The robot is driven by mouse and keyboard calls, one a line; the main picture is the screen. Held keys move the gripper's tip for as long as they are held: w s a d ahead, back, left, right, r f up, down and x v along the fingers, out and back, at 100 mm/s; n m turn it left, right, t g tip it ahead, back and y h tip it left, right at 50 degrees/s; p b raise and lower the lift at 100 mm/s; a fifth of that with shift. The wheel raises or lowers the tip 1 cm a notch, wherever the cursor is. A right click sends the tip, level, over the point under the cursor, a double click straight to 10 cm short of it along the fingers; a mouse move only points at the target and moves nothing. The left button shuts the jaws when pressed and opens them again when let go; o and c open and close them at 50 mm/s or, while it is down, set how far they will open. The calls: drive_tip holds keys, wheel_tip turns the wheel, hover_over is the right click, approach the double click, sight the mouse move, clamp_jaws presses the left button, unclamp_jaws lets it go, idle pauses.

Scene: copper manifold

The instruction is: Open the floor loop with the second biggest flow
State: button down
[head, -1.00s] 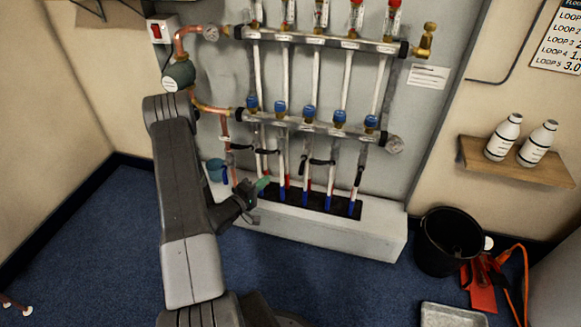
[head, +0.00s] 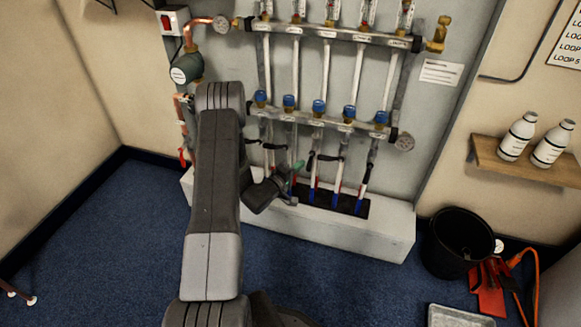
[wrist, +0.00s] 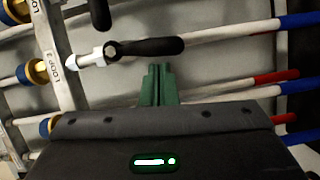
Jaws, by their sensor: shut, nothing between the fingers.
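The copper manifold has an upper rail (head: 345,36) with flow gauges and a lower rail (head: 335,122) with blue caps. Black valve levers hang below: one (head: 274,146) and another (head: 330,157) lie crosswise, while one (head: 310,161) and the rightmost (head: 368,172) lie along their pipes. My gripper (head: 298,166) is shut and empty, with its green fingertips among the pipes below the lower rail. In the wrist view the fingertips (wrist: 157,84) sit just below a black lever (wrist: 146,47) that lies roughly along its pipe. A gap shows between them.
A loop chart (head: 569,35) on the right wall is cut off, with its values out of view. A white ledge (head: 375,235) juts out under the manifold. A shelf with two bottles (head: 530,162), a black bucket (head: 460,243) and a tray (head: 460,316) are at right.

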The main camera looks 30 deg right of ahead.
drive_tip(key=shift+s+d+f, duration=0.1)
drive_tip(key=shift+s, duration=0.05)
drive_tip(key=shift+s+d+f+n+b, duration=0.2)
drive_tip(key=shift+s+d+n+b, duration=0.3)
drive_tip(key=shift+b, duration=0.45)
drive_tip(key=shift+s+a, duration=0.15)
